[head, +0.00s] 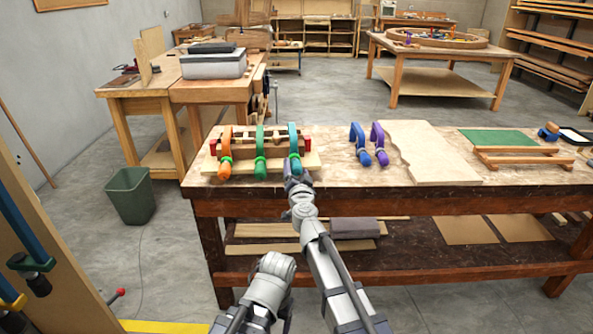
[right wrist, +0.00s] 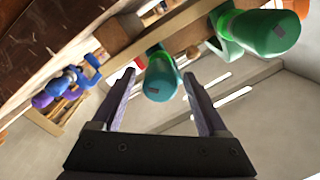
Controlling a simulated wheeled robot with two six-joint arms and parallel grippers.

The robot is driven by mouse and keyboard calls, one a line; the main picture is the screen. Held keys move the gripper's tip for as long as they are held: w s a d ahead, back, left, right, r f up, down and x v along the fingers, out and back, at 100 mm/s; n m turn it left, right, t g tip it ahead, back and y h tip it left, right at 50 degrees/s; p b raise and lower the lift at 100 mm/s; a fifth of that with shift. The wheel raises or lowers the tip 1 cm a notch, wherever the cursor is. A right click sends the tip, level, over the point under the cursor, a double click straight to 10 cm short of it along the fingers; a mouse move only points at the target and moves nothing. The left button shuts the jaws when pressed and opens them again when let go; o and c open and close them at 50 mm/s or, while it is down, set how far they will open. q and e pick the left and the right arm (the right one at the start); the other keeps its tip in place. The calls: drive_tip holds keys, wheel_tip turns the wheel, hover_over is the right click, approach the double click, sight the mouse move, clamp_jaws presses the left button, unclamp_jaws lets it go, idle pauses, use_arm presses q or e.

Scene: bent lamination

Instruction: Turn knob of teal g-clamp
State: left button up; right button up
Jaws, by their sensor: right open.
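The teal g-clamp (head: 293,140) is the rightmost of three clamps on the bent lamination at the left of the workbench. My right gripper (head: 296,168) is at its near side and covers its lower end in the head view. In the right wrist view, the teal knob (right wrist: 162,80) lies between the tips of my two open fingers, with visible gaps beside it. I cannot tell whether either finger touches it. My left gripper does not show.
A green clamp (head: 261,148) is close to the left of the teal one, with an orange clamp (head: 226,148) beyond. Blue (head: 359,142) and purple (head: 378,142) clamps lie to the right, beside a pale board (head: 428,150). A bin (head: 131,195) stands on the floor.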

drive_tip(key=shift+c, duration=0.4)
clamp_jaws()
